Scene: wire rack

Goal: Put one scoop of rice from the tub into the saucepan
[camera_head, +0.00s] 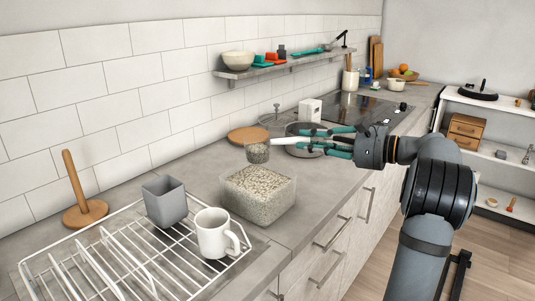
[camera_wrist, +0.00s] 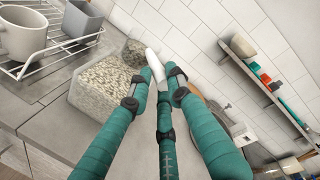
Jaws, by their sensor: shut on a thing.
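The clear tub (camera_head: 281,206) of rice stands on the counter, and also shows in the wrist view (camera_wrist: 84,103). My gripper (camera_head: 308,139) is shut on the white handle of the scoop (camera_head: 257,153). The scoop's bowl is over the tub's back edge, seemingly above the rice, and looks filled with rice. In the wrist view the handle runs up from between my teal fingers (camera_wrist: 157,82) to the scoop bowl (camera_wrist: 133,49). The saucepan (camera_head: 292,129) stands on the counter beyond the tub, partly hidden behind my fingers; its inside is mostly covered.
A white wire rack (camera_head: 107,255) with a grey cup (camera_head: 165,202) and white mug (camera_head: 212,234) is at front left. A glass lid (camera_head: 271,119), round wooden board (camera_head: 248,135) and white box (camera_head: 310,110) are near the wall. A shelf (camera_head: 290,62) hangs above.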

